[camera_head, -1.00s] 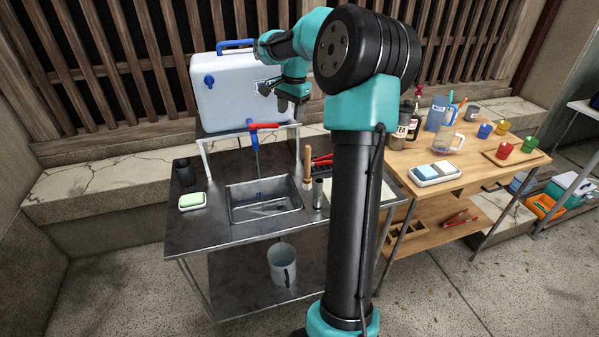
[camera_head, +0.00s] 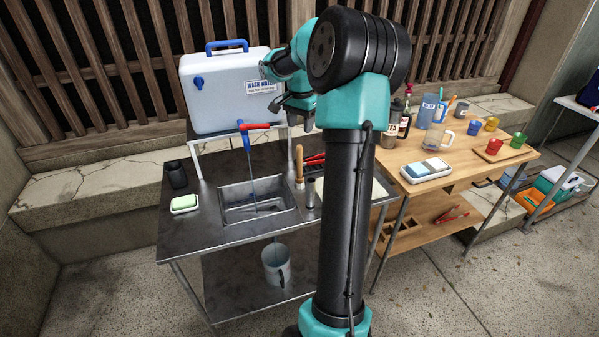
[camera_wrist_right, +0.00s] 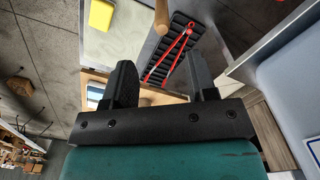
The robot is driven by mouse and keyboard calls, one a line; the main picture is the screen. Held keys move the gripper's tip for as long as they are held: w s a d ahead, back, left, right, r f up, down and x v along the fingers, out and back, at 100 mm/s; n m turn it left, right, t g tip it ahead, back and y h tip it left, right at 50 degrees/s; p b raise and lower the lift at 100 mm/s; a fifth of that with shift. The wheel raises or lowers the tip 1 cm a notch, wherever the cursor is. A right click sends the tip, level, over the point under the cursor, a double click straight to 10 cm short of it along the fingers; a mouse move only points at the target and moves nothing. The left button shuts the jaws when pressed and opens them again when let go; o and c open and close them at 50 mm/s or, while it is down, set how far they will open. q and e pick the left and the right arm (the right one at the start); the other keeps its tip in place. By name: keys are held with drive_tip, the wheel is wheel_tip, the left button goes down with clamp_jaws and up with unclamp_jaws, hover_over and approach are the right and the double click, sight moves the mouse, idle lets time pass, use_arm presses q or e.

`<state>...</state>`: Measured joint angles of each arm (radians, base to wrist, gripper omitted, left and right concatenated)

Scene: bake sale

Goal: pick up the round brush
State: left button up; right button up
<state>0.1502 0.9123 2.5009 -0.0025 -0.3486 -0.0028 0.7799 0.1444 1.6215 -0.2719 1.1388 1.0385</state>
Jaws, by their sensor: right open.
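A wooden-handled thing (camera_head: 299,165), which looks like the round brush, stands upright at the right edge of the sink; its lower end is hard to make out. In the right wrist view a wooden handle (camera_wrist_right: 161,15) shows at the top, beyond the fingertips. My right gripper (camera_head: 298,104) is above it in the head view, in front of the white water container. In the wrist view the gripper (camera_wrist_right: 161,75) is open, with nothing between its fingers. My left gripper is not in view.
The white water container (camera_head: 225,95) with a blue-and-red tap stands behind the sink (camera_head: 258,213). Red tongs (camera_wrist_right: 168,55) lie on a black rack (camera_wrist_right: 188,25) close to the handle. A grey cylinder (camera_head: 310,193) stands beside the brush.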

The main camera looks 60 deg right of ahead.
sight(300, 146)
wheel_tip(300, 146, down, 7)
drive_tip(key=shift+f, duration=0.1)
idle(0.4)
drive_tip(key=shift+w+f, duration=0.15)
drive_tip(key=shift+f, duration=2.45)
clamp_jaws()
